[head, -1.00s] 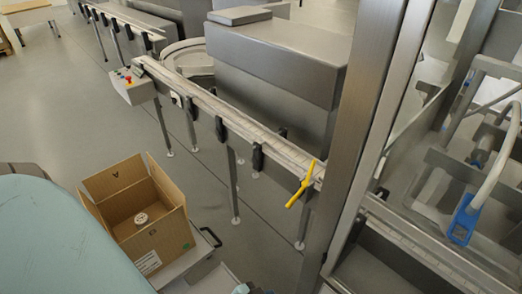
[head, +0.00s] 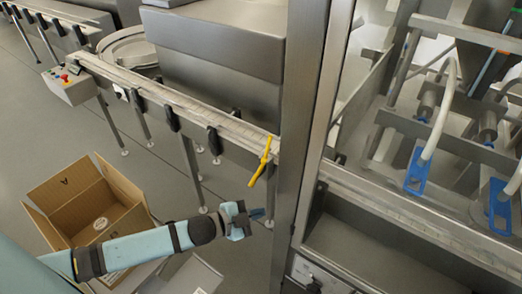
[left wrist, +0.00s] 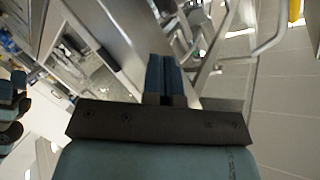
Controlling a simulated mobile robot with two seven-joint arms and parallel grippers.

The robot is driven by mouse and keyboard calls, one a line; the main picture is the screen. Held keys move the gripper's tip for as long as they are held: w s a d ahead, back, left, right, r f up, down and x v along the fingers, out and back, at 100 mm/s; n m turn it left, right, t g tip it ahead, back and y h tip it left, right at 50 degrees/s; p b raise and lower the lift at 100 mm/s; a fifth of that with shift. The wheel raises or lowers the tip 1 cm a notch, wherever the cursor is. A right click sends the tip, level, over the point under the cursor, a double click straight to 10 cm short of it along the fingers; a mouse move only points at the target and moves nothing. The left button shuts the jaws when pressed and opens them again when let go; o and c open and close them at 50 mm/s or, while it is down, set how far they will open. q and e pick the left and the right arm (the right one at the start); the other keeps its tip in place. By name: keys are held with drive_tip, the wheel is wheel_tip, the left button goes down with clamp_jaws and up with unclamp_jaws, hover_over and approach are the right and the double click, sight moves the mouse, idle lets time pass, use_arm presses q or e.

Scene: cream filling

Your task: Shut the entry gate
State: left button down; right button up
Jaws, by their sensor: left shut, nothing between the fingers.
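The entry gate is a yellow bar (head: 262,161) at the end of the conveyor (head: 190,105), by the steel post, in the head view. It stands tilted across the end of the rail. In the left wrist view a yellow piece (left wrist: 294,10) shows at the top right edge. My left gripper (head: 262,213) is below the yellow bar and apart from it, near the post. Its blue fingers are together and empty, as the left wrist view also shows (left wrist: 164,75). My right gripper is not in view.
An open cardboard box (head: 85,205) stands on the left below the conveyor. A steel post (head: 305,110) rises just right of the gate. A red-button control box (head: 67,84) hangs at the conveyor's far left. Machinery with blue clips (head: 417,171) fills the right side.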

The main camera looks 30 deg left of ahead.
use_arm(q)
drive_tip(key=w+a+r+m+g, duration=0.1)
drive_tip(key=w+a+r+m, duration=0.3)
drive_tip(key=a, duration=0.3)
drive_tip(key=w+a+r+m+h+b, duration=0.1)
drive_tip(key=w+a+r+m, duration=0.3)
drive_tip(key=a, duration=0.4)
drive_tip(key=shift+r+m+g+h, duration=0.3)
drive_tip(key=shift+r+m+g, duration=0.1)
drive_tip(key=shift+m, duration=0.4)
drive_tip(key=shift+d, duration=0.1)
drive_tip(key=p, duration=0.3)
hover_over(262, 162)
wheel_tip(262, 162, down, 4)
drive_tip(key=shift+s+r, duration=0.1)
